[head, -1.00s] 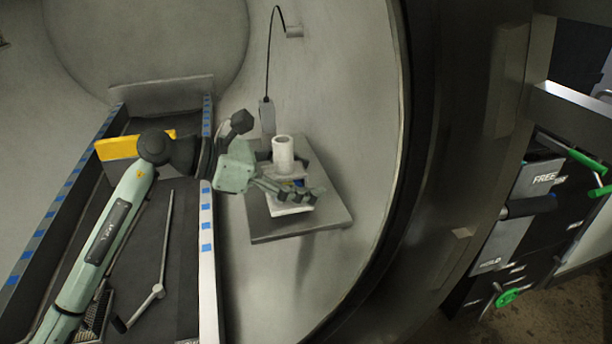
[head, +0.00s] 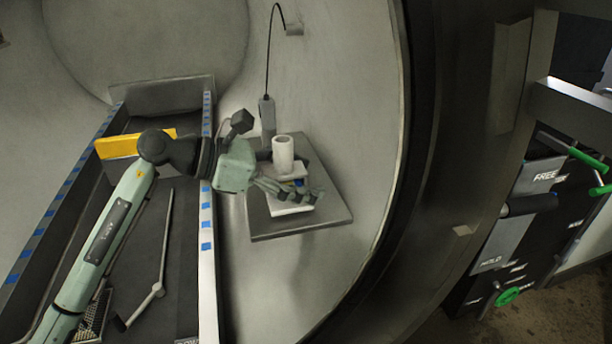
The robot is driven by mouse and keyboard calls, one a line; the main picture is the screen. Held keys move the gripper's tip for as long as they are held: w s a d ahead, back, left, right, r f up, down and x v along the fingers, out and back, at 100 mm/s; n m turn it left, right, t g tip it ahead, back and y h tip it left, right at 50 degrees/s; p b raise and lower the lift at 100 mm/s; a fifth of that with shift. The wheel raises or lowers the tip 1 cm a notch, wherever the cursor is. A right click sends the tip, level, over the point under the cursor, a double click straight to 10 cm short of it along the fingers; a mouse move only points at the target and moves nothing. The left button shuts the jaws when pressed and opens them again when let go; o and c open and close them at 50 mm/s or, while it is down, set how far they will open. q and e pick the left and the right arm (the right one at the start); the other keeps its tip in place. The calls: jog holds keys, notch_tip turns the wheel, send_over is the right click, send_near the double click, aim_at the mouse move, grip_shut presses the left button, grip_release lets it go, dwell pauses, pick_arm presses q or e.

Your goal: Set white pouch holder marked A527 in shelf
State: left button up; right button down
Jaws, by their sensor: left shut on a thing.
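The white pouch holder (head: 284,154) stands upright on the grey shelf (head: 322,222) on the curved chamber wall. It shows a white cylinder on top and a white base plate (head: 287,210) below. My left gripper (head: 292,190) comes from the left and is shut on the holder's middle part, between the cylinder and the base plate. The fingers hide part of the holder, and I cannot read a mark on it. I cannot tell whether the base plate touches the shelf. My right gripper is not in view.
A dark trough with blue-marked rails (head: 207,240) runs along the left under my arm, with a yellow block (head: 118,147) in it. A grey probe on a black cable (head: 267,112) hangs behind the holder. The thick door rim (head: 440,170) bounds the right. A panel (head: 520,215) reads FREE and HOLD.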

pick_arm(q)
jog(key=shift+f, duration=0.3)
dwell(0.4)
jog(key=o, duration=1.4)
